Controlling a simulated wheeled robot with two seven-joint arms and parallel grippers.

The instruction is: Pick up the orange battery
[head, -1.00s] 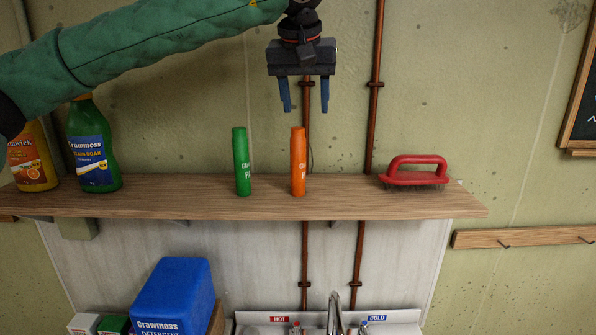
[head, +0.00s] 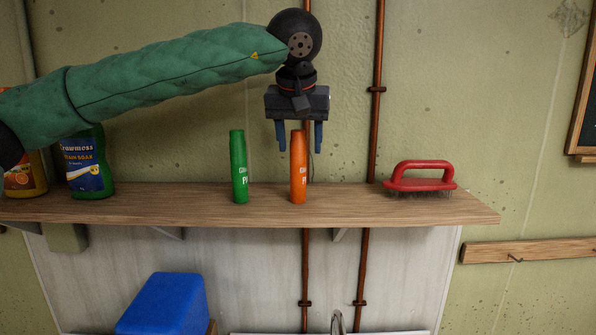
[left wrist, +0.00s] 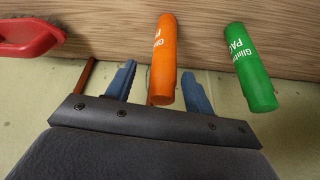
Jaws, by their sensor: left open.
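The orange battery (head: 298,168) stands upright on the wooden shelf (head: 340,208). It is a slim cylinder with white lettering and also shows in the left wrist view (left wrist: 164,60). My left gripper (head: 299,148) is open and points down at the battery's upper part. In the head view the battery's top shows between the two blue fingers; in the left wrist view it also appears between them. I cannot tell whether either finger touches it. A similar green battery (head: 239,167) stands upright to the left, outside the fingers. My right gripper is not in view.
A red scrub brush (head: 420,178) sits on the shelf to the right, with bare shelf between it and the orange battery. A green bottle (head: 88,165) and an orange bottle (head: 24,178) stand at the left. Copper pipes (head: 374,110) run down the wall behind.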

